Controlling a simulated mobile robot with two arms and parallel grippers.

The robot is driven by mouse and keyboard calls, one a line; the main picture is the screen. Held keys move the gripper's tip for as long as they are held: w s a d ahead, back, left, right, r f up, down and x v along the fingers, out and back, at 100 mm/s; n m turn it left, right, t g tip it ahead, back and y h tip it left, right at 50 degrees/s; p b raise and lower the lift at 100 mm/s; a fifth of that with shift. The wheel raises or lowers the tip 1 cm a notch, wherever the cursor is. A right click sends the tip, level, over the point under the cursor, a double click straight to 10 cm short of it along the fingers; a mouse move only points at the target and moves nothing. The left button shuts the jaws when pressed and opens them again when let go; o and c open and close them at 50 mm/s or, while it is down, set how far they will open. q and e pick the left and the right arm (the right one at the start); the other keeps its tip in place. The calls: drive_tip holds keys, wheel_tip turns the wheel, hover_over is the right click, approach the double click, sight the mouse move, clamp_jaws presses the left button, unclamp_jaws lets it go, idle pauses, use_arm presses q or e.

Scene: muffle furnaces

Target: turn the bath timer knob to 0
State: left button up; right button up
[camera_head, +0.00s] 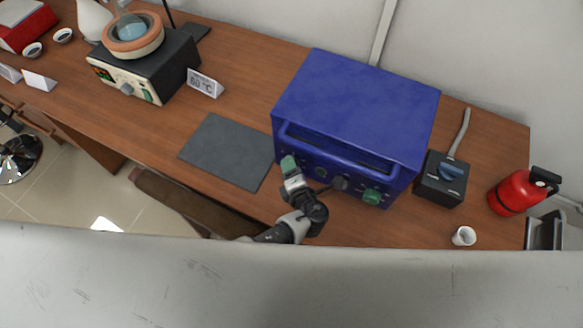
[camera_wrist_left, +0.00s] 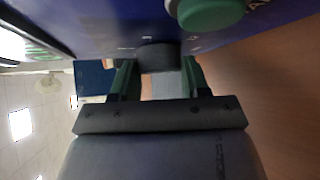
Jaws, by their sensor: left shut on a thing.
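The blue box (camera_head: 355,105) stands on the bench with knobs along the bottom of its front. My left gripper (camera_head: 330,188) is at this front. Its fingers (camera_wrist_left: 156,78) are shut on a dark knob (camera_wrist_left: 158,57), which also shows in the head view (camera_head: 341,183). A green knob (camera_head: 372,196) sits to the right of it and shows large in the wrist view (camera_wrist_left: 208,12). The labels and the dark knob's setting are too small or hidden to read. A heating bath (camera_head: 145,68) with an orange ring stands at the left. My right gripper is not in view.
A dark grey mat (camera_head: 225,150) lies left of the blue box. A black switch box (camera_head: 440,180), a red extinguisher (camera_head: 515,193) and a white cup (camera_head: 463,236) stand to the right. A 60 °C sign (camera_head: 205,83) stands beside the heating bath.

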use_arm(q)
drive_tip(key=n+g+h+p, duration=0.1)
drive_tip(key=p, duration=0.1)
drive_tip(key=r+n+g+h+p, duration=0.1)
drive_tip(key=p, duration=0.2)
drive_tip(key=shift+a, duration=0.15)
drive_tip(key=shift+w+f+n+g+h+p, duration=0.1)
drive_tip(key=shift+f+n+g+h+p, duration=0.1)
drive_tip(key=shift+n+g+h+p, duration=0.9)
drive_tip(key=shift+m+t+p, duration=0.35)
drive_tip(key=shift+m+t, duration=0.15)
drive_tip(key=o, duration=0.9)
drive_tip(key=shift+s+r, duration=0.3)
drive_tip(key=shift+s, duration=0.1)
drive_tip(key=p+v, duration=0.1)
drive_tip(key=v, duration=0.8)
drive_tip(key=shift+s+r, duration=0.15)
drive_tip(key=shift+s, duration=0.15)
